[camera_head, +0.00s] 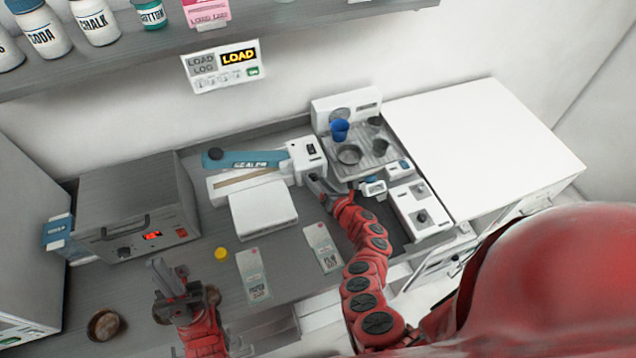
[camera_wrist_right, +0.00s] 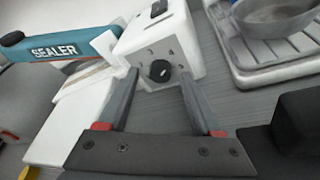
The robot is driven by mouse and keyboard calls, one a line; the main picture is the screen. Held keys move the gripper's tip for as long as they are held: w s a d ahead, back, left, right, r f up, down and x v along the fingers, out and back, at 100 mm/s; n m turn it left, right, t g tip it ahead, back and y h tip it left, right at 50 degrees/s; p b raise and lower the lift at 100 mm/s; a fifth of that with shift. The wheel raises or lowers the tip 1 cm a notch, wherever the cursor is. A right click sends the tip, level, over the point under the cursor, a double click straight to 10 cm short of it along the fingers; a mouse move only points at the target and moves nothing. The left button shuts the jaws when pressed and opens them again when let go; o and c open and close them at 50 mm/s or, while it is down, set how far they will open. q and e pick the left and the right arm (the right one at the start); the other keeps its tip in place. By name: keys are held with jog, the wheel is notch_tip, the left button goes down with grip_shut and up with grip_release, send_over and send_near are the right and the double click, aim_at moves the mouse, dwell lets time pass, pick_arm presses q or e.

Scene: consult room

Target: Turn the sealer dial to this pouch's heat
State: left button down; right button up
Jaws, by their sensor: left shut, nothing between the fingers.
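The sealer (camera_head: 240,160) has a blue arm marked SEALER and a white end box (camera_head: 308,158); it also shows in the right wrist view (camera_wrist_right: 52,50). Its black dial (camera_wrist_right: 160,71) is on the white box's face, with small numbers above it, apparently 3 and 4. My right gripper (camera_wrist_right: 159,82) is open, its fingers on either side of the dial; contact is not clear. In the head view this gripper (camera_head: 315,182) hides the dial. Two pouches lie on the counter, one left (camera_head: 254,274) and one right (camera_head: 322,248). My left gripper (camera_head: 160,272) is shut and empty, left of the pouches.
A white box (camera_head: 262,209) stands before the sealer. A grey oven-like unit (camera_head: 135,210) with a red display is left. A tray (camera_head: 378,158) with a blue cup is right. A yellow disc (camera_head: 221,254) and a brown round thing (camera_head: 104,325) lie in front.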

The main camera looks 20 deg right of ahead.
jog(key=shift+r, duration=0.1)
jog(key=shift+r, duration=0.6)
notch_tip(320, 180, up, 2)
jog(key=shift+r+b, duration=0.1)
jog(key=shift+b, duration=0.25)
jog(key=s+a+b, duration=0.1)
jog(key=s, duration=0.2)
jog(key=s+a+b, duration=0.1)
jog(key=s, duration=0.2)
jog(key=s+a+b, duration=0.1)
jog(key=s, duration=0.2)
jog(key=shift+s+r, duration=0.2)
jog(key=shift+s, duration=0.15)
jog(key=s, duration=0.1)
jog(key=s+a, duration=0.1)
jog(key=s, duration=0.3)
jog(key=shift+a+r, duration=0.2)
jog(key=shift+r, duration=0.15)
jog(key=shift+s+a+r, duration=0.1)
jog(key=shift+s+r, duration=0.05)
jog(key=shift+s, duration=0.2)
